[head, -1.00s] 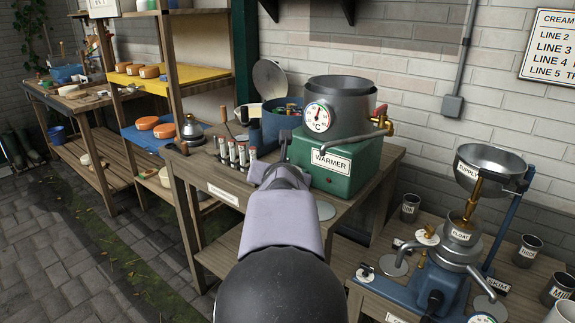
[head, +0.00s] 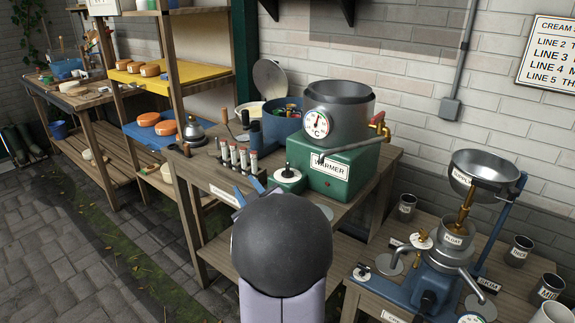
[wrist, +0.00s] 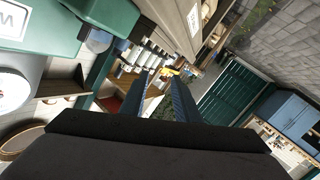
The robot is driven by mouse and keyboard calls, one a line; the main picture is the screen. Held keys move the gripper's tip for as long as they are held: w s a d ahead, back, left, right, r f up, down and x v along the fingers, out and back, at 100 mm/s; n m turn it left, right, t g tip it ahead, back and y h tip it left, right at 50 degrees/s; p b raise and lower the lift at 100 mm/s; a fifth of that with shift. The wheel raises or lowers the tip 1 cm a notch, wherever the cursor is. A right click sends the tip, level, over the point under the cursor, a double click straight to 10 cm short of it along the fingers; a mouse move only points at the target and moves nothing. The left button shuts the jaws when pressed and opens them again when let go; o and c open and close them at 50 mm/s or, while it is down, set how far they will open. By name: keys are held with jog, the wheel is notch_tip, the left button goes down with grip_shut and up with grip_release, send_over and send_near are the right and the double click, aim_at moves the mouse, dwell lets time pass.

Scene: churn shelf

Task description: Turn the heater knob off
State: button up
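The green warmer (head: 345,172) stands on the wooden bench, with a steel pot and a round °C gauge (head: 317,121) on top. A dark heater knob (head: 287,170) stands on a white disc on the small green box at the warmer's left front. Its setting is too small to read. The wrist view shows a white disc (wrist: 12,90) at the left edge, beside green casing. My gripper (head: 248,191) is at the bench's front edge, left of and nearer than the knob, not touching it. In the wrist view its two fingers (wrist: 164,78) are apart with nothing between them.
A row of small tubes (head: 236,157) stands left of the knob, and a blue tub (head: 282,125) behind it. A brass tap (head: 380,126) sticks out right of the pot. The separator (head: 440,265) and cups fill the lower right bench.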

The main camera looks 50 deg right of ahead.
aim_at(288, 170)
jog(key=s+d+m+g+h, duration=0.1)
jog(key=s+d+m+h, duration=0.1)
jog(key=m, duration=0.1)
jog(key=s+d+m+g+h, duration=0.1)
jog(key=s+d+m+h, duration=0.1)
jog(key=s+m, duration=0.1)
jog(key=s+d+r+m+g+h+p, duration=0.1)
jog(key=s+d+m+h, duration=0.1)
jog(key=m, duration=0.1)
jog(key=shift+s+d+r, duration=0.1)
jog(key=shift+s+d, duration=0.05)
jog(key=shift+s+d+m+g+h, duration=0.3)
jog(key=shift+s+m+h, duration=0.1)
jog(key=shift+m, duration=0.1)
jog(key=shift+p+x, duration=0.7)
jog(key=shift+x, duration=2.9)
grip_shut()
